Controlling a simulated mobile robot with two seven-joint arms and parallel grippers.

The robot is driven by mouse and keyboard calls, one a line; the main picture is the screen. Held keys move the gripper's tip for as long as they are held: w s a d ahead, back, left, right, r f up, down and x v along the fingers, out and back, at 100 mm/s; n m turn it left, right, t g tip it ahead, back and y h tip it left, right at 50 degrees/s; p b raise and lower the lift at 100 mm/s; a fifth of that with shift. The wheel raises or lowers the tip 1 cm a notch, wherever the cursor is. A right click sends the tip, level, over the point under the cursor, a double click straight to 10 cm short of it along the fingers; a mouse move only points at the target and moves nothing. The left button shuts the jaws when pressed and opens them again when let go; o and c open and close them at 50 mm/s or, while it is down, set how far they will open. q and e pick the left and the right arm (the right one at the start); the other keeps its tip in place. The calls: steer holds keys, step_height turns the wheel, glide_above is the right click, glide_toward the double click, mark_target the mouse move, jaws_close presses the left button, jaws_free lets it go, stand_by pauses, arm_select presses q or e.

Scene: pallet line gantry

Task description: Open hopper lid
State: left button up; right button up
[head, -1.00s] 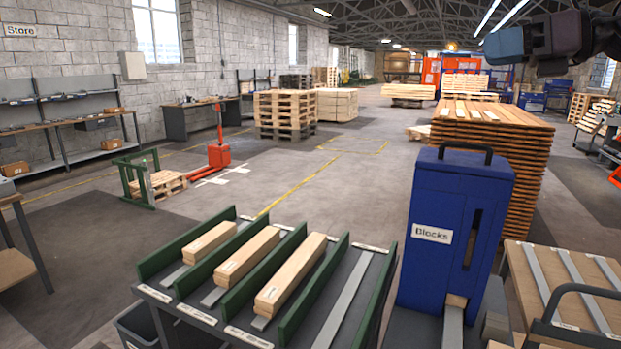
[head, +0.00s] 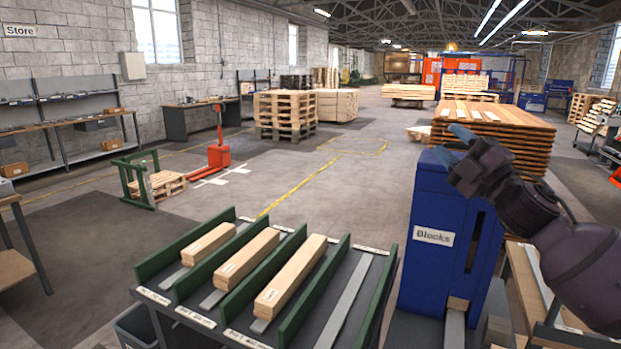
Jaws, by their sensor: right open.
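The blue hopper (head: 423,275) with a "Blocks" label stands right of the sloped lanes. Its lid (head: 427,170) forms the top and looks closed. The lid's black handle is hidden behind my right gripper and wrist. My right gripper (head: 453,145) is at the top of the hopper with its blue fingers apart, pointing left over the lid. I cannot tell whether the fingers touch the lid or stand around the handle. A wooden block (head: 458,303) shows at the hopper's lower outlet. My left gripper is out of view.
A rack with green dividers (head: 315,290) holds several timber pieces left of the hopper. A wooden-topped table (head: 527,290) stands at the right, partly behind my arm. A tall stack of planks (head: 490,125) rises behind the hopper.

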steer(key=s+d+f+m+g+h, duration=0.1)
steer(key=s+f+m+h, duration=0.3)
steer(key=f, duration=0.7)
steer(key=s+f+m+g+h, duration=0.1)
steer(key=s+f+m+h, duration=0.15)
steer(key=f+m, duration=0.6)
steer(key=s+d+f+m+h, duration=0.1)
steer(key=s+f+m+h, duration=0.2)
steer(key=f, duration=1.1)
steer(key=s+f+m+g+h, duration=0.3)
steer(key=s+f+m+g, duration=0.3)
steer(key=s+f, duration=1.5)
steer(key=s+m, duration=0.1)
steer(key=s, duration=0.2)
steer(key=shift+s+f, duration=0.15)
steer(key=shift+f, duration=0.2)
steer(key=shift+d+h, duration=0.1)
steer(key=shift+h, duration=0.15)
